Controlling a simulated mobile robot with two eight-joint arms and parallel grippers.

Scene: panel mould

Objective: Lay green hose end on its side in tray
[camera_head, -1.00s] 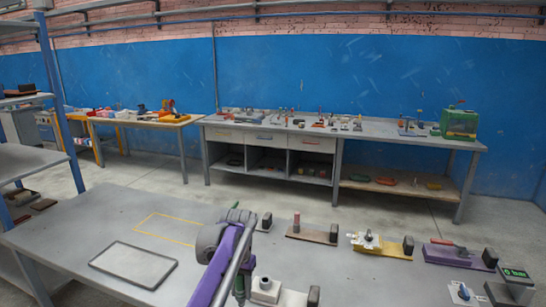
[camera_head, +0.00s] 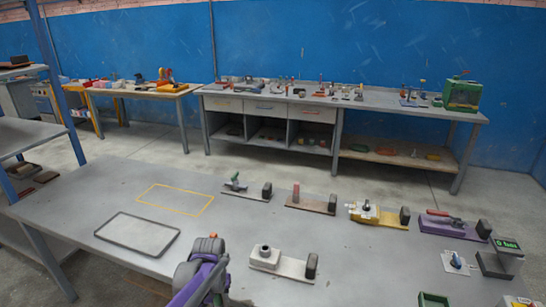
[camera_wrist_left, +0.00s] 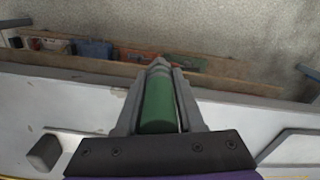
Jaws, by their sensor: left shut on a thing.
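My left gripper (camera_wrist_left: 158,82) is shut on a green hose end (camera_wrist_left: 157,106), which lies between its two grey fingers in the left wrist view. In the head view my purple left wrist is at the bottom centre, by the near edge of the bench, and it hides most of the fingers. The tray (camera_head: 128,246), a flat grey plate with a dark rim, lies empty on the bench, left of and beyond that wrist. Part of its rim seems to show at the right of the left wrist view. My right gripper is not in view.
A white base with a dark block (camera_head: 282,261) stands just right of my left wrist. Wooden, yellow (camera_head: 378,216) and purple (camera_head: 455,228) fixtures line the bench farther right. A yellow outline (camera_head: 175,200) marks bare bench beyond the tray.

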